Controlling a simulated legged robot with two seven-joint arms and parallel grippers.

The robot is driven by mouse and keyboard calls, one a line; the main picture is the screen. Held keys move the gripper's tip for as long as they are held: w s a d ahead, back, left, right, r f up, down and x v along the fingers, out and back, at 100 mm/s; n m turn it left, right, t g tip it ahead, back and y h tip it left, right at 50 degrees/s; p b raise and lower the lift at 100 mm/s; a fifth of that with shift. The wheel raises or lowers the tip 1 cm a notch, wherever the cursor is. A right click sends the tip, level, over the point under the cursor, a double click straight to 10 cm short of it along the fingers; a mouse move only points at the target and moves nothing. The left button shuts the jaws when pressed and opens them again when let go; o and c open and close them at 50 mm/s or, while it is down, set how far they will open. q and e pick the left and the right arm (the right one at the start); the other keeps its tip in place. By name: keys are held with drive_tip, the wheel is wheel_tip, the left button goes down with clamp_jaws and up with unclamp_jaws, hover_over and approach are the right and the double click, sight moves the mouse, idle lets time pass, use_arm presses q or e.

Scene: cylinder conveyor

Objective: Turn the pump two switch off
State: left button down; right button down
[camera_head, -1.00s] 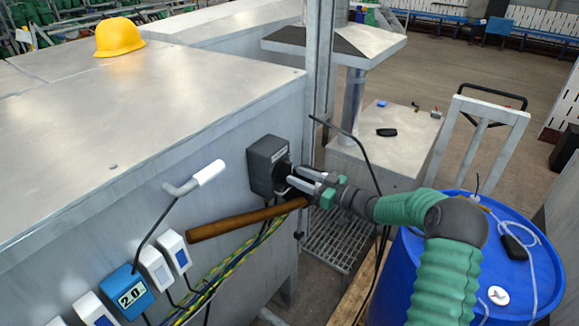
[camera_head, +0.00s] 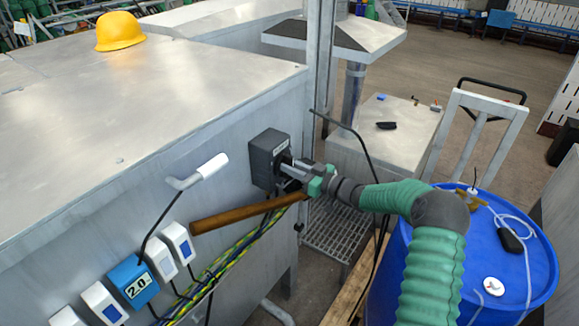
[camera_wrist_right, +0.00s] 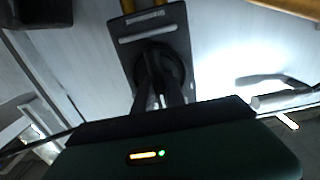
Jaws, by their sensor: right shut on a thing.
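The pump switch (camera_head: 266,152) is a dark grey box with a pale label, on the side wall of the metal cabinet. My right gripper (camera_head: 290,168) reaches it from the right, and its fingers are shut on the knob at the box's front. In the right wrist view the switch (camera_wrist_right: 150,40) is a dark plate with a round knob base (camera_wrist_right: 160,62). My right gripper's fingers (camera_wrist_right: 162,88) close together over the knob and hide most of it. The label cannot be read. My left gripper is not in view.
A white-tipped lever (camera_head: 205,171) and several small boxes line the cabinet wall, with cables (camera_head: 225,268) below. A blue barrel (camera_head: 535,265) stands under my right arm. A yellow helmet (camera_head: 120,32) lies on the cabinet.

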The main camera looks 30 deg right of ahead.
drive_tip(key=shift+d+r, duration=0.1)
drive_tip(key=shift+r, duration=0.2)
drive_tip(key=shift+m+p, duration=0.35)
drive_tip(key=shift+m, duration=0.05)
drive_tip(key=m+p, duration=0.1)
drive_tip(key=m, duration=0.2)
drive_tip(key=shift+w+d+r+p, duration=0.15)
drive_tip(key=shift+p, duration=0.2)
drive_tip(key=m+p, duration=0.1)
drive_tip(key=m, duration=0.1)
drive_tip(key=shift+m, duration=0.3)
drive_tip(key=m, duration=0.1)
drive_tip(key=m+p, duration=0.1)
drive_tip(key=m, duration=0.1)
drive_tip(key=shift+d+m, duration=0.2)
drive_tip(key=shift+m, duration=0.1)
drive_tip(key=m+p, duration=0.1)
drive_tip(key=m, duration=0.3)
drive_tip(key=shift+f+p, duration=0.3)
drive_tip(key=shift+p, duration=0.05)
drive_tip(key=shift+f+m+p, duration=0.2)
drive_tip(key=shift+m+p, duration=0.15)
drive_tip(key=shift+m, duration=1.45)
drive_tip(key=shift+f+m, duration=0.1)
drive_tip(key=shift+m, duration=0.2)
